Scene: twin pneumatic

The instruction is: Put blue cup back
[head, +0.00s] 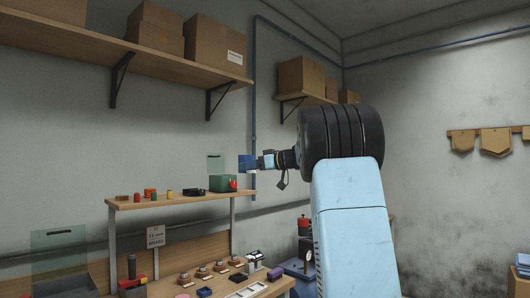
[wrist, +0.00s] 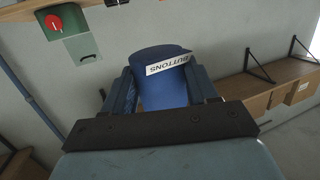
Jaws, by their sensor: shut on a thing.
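The blue cup (wrist: 162,88) carries a white label reading BUTTONS. It sits between the two fingers of my gripper (wrist: 160,95) in the wrist view, and the gripper is shut on it. In the head view the cup (head: 245,163) is a small blue shape at the tip of my gripper (head: 257,162). It is held in the air, near the right end of the small raised shelf (head: 160,200) and a little above it. The cup's inside is hidden.
A green box (head: 223,183) with a red knob stands on the raised shelf, close below the cup. Several small coloured items stand left of it. A pale translucent green panel (head: 215,163) shows above the box. The workbench below is crowded.

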